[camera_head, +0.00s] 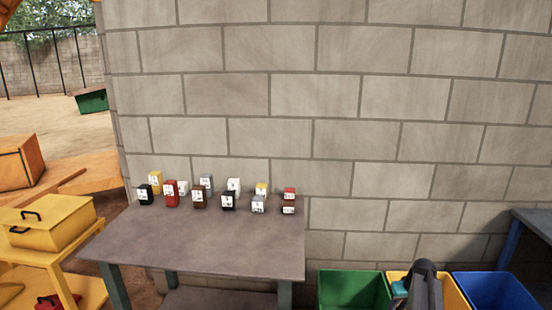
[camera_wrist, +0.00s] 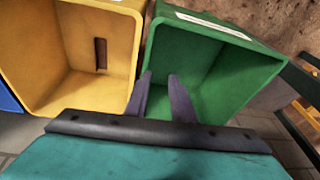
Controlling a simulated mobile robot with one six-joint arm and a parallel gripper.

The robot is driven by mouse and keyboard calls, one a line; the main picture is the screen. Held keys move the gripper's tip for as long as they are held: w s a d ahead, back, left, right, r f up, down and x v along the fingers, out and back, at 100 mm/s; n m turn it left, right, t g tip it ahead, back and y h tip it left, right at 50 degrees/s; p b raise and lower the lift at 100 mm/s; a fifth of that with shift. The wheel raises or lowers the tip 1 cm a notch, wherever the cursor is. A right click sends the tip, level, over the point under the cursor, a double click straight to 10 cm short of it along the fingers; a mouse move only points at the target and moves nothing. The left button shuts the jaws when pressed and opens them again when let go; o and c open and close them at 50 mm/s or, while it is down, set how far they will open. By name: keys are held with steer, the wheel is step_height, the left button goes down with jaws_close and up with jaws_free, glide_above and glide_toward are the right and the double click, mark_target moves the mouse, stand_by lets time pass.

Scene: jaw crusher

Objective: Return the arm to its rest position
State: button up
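My gripper (camera_wrist: 159,78) shows in the wrist view with its two dark fingers apart and nothing between them. It points down over the green bin (camera_wrist: 262,68), close to the edge shared with the yellow bin (camera_wrist: 125,45). Both bins look empty where I can see inside. In the head view my dark arm end stands in front of the yellow bin (camera_head: 452,285), at the bottom right. The fingers cannot be made out there. The green bin (camera_head: 350,275) is just left of it.
A blue bin (camera_head: 495,290) stands right of the yellow one. A grey table (camera_head: 200,240) holds several small labelled blocks against a block wall (camera_head: 330,100). A yellow stand with a yellow box (camera_head: 50,222) is at the left. Another table (camera_head: 535,222) edges in at the right.

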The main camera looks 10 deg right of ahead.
steer(key=s+a+f+n+g, duration=0.1)
steer(key=s+a+f, duration=0.1)
steer(key=a, duration=1.3)
steer(key=s+a+f+n+g, duration=0.1)
steer(key=s+a, duration=0.2)
steer(key=a, duration=1.3)
steer(key=s+a+f+n+g, duration=0.1)
steer(key=s+a+f, duration=0.1)
steer(key=a, duration=1.3)
steer(key=s+f+g+b, duration=0.1)
steer(key=s+f+g, duration=0.1)
steer(key=s+f, duration=0.8)
steer(key=s+f+g+b, duration=0.1)
steer(key=s+f+g, duration=0.2)
steer(key=s+f, duration=0.7)
steer(key=s, duration=0.5)
steer(key=shift+s+d+f+g+b, duration=0.2)
steer(key=shift+s+f+g+b, duration=0.05)
steer(key=shift+g+b, duration=0.05)
